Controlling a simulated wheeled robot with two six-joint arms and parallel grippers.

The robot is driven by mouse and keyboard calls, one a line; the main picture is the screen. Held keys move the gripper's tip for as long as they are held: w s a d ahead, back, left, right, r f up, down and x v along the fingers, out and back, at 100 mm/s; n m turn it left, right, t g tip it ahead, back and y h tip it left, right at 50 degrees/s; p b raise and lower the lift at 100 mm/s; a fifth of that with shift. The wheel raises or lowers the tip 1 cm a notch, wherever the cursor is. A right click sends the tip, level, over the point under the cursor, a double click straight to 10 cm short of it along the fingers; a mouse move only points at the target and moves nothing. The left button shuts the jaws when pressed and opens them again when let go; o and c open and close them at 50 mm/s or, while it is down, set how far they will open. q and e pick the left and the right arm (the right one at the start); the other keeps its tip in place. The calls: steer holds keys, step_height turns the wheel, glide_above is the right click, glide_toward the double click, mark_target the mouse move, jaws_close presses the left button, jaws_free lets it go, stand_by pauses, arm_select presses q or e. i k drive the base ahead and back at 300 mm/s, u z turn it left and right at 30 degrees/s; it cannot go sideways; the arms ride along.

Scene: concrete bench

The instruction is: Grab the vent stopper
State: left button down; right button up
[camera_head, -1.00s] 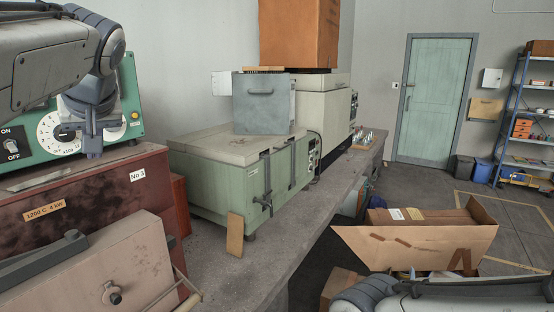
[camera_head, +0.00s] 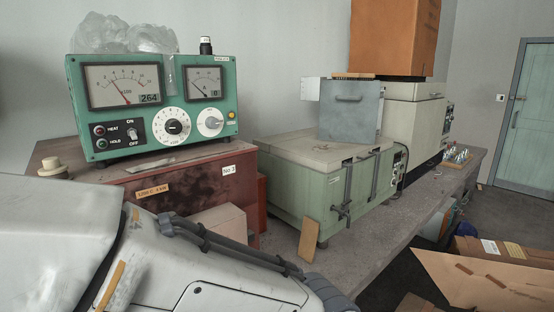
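A cream, knob-shaped stopper (camera_head: 52,167), which looks like the vent stopper, sits at the left on top of the dark red furnace (camera_head: 185,185) marked "No 3". It stands left of the green control box, and nothing is touching it from above. My own pale arm link fills the lower left and hides much of the furnace front. Neither of my grippers shows in this view.
The green control box (camera_head: 155,148) with dials stands on the furnace, with a crumpled clear plastic bag (camera_head: 125,35) on it. A green furnace (camera_head: 285,190) stands to the right on the concrete bench (camera_head: 365,245). An open cardboard box (camera_head: 480,280) is at lower right.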

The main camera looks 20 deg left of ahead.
mark_target(52, 165)
steer(key=z, duration=1.7)
steer(key=k, duration=0.2)
steer(key=u, duration=1.6)
steer(key=i, duration=0.75)
steer(key=u, duration=0.55)
